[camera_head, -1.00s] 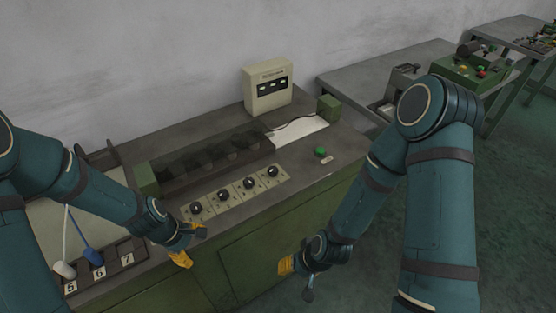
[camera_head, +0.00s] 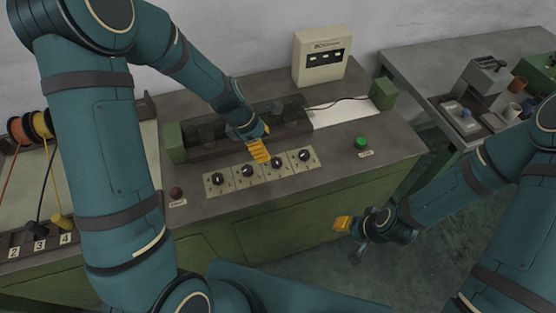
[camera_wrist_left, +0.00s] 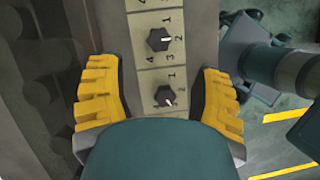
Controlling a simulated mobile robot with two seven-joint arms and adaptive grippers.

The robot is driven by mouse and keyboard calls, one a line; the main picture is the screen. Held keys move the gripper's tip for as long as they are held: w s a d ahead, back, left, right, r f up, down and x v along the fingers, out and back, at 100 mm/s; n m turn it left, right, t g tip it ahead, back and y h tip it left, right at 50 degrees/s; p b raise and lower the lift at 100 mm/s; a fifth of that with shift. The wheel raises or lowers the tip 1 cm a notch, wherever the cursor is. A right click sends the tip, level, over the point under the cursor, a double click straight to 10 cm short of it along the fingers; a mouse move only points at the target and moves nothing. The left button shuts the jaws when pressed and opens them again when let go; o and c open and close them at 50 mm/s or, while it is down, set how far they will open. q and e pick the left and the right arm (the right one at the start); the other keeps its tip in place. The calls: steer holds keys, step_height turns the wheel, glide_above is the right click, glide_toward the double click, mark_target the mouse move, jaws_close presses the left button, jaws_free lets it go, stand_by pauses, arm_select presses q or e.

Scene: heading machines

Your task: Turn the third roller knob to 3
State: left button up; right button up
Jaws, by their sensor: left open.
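A row of black roller knobs on pale plates lies along the front of the green machine's top. The third knob from the left (camera_head: 278,162) is just right of my left gripper (camera_head: 260,151), whose yellow fingers point down over the row. In the left wrist view the fingers are open and spread on either side of a knob (camera_wrist_left: 166,96), with nothing held; its pointer aims to the lower right. Another knob (camera_wrist_left: 158,39) beyond it points right, toward 2. I cannot tell which knob of the row each is. My right gripper (camera_head: 345,224) hangs in front of the machine, its opening unclear.
A green button (camera_head: 361,143) is right of the knobs and a dark red button (camera_head: 176,193) left of them. A beige display box (camera_head: 321,57) stands behind. A dark roller trough (camera_head: 205,142) runs behind the knobs. Numbered slots with coloured plugs are at left.

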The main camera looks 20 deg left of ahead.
mark_target(276, 161)
arm_select(q)
steer(key=b+x, duration=0.1)
steer(key=x, duration=0.8)
steer(key=shift+d, duration=0.1)
jaws_close()
